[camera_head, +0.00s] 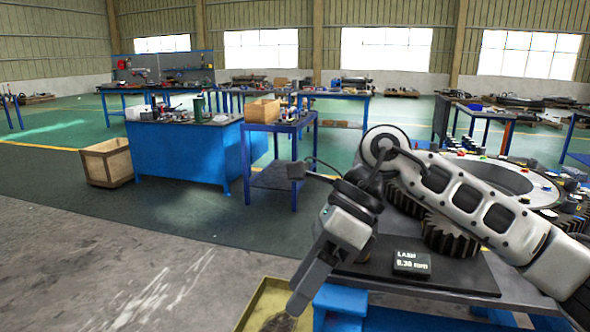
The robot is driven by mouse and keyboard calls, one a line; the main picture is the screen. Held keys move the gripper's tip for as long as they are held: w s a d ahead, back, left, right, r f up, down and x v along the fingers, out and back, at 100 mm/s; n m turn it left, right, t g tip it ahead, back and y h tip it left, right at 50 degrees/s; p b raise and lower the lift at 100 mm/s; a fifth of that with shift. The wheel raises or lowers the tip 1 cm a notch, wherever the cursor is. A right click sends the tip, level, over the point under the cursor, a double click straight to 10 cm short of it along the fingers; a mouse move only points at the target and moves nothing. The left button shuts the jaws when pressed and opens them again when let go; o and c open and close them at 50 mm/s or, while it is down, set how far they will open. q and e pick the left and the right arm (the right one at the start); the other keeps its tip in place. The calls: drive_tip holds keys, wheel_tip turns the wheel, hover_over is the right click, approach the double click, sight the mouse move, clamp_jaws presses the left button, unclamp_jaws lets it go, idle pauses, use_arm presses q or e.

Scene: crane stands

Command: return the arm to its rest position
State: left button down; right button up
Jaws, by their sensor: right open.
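My right arm (470,195) comes in from the right edge and reaches over the near workbench. Its gripper (297,303) hangs down at a tilt just past the bench's left end, above a yellow tray (250,306). The gripper is open, and I see nothing held in it. It is seen mostly from the side, so the gap between the fingers hardly shows. My left arm and gripper are not in view.
Under my right arm are a dark toothed gear (450,236), a large ring gear (510,180) and a small display reading about 0.30 mm (411,262). A blue cabinet bench (180,155) and a wooden crate (107,163) stand farther left. The grey floor at left is clear.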

drive_tip(key=s+a+r+m+g+y, duration=0.1)
drive_tip(key=s+a+m+g+y, duration=0.25)
drive_tip(key=s+a+y, duration=0.4)
drive_tip(key=w+d+f+m+t+y+p, duration=0.15)
drive_tip(key=w+d+m+t, duration=0.25)
drive_tip(key=m+t, duration=0.95)
drive_tip(key=w+d+f+m+t+y, duration=0.25)
drive_tip(key=w+d+m+t, duration=0.2)
drive_tip(key=m+t, duration=0.9)
drive_tip(key=s+d+f+m+g+h, duration=0.15)
drive_tip(key=d+f+m+h, duration=0.35)
drive_tip(key=f+m+h, duration=0.7)
drive_tip(key=s+d+f+m+g+h, duration=0.1)
drive_tip(key=s+d+f+m+g, duration=0.2)
drive_tip(key=s+f+m, duration=0.1)
drive_tip(key=s+d+f+m+g+h, duration=0.1)
drive_tip(key=s+d+f+m+g, duration=0.2)
drive_tip(key=s+f, duration=0.4)
wheel_tip(320, 180, down, 2)
drive_tip(key=shift+s+d+f+m+g+h, duration=0.25)
drive_tip(key=shift+d+m+g+h, duration=0.15)
drive_tip(key=shift+g, duration=0.4)
drive_tip(key=shift+a, duration=0.1)
